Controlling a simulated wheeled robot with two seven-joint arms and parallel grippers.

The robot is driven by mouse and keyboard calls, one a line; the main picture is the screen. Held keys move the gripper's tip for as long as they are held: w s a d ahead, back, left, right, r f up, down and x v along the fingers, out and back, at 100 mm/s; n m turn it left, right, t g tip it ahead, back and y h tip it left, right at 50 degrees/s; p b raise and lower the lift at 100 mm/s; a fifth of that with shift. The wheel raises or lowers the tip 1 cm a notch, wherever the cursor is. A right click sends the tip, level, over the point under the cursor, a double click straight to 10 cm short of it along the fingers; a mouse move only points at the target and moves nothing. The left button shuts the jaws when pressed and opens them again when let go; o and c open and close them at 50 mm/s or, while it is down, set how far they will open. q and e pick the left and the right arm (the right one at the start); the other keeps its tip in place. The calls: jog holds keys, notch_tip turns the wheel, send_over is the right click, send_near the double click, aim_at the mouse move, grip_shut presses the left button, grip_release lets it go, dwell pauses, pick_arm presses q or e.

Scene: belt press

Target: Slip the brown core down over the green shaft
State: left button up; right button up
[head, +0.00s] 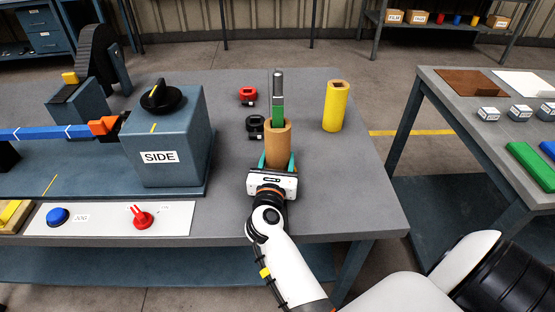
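The brown core (278,150) is an upright hollow cylinder near the right part of the grey table. The green shaft (278,112), with a metal upper end, rises out of the core's top opening, so the core appears to be around it. The shaft's lower part is hidden inside the core. My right gripper (277,162) has its teal fingers on either side of the core's lower part and appears shut on it. Whether the core's bottom rests on anything is hidden behind the gripper. My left gripper is not in view.
A yellow cylinder (335,106) stands to the right of the shaft. A red collar (248,96) and a black collar (255,127) lie to its left. A blue-grey box marked SIDE (168,160) with a black knob stands further left. A second table (470,110) is at the right.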

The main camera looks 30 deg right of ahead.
aim_at(276, 146)
jog(key=o, duration=1.3)
jog(key=shift+r+p, duration=3.4)
jog(key=shift+r, duration=0.15)
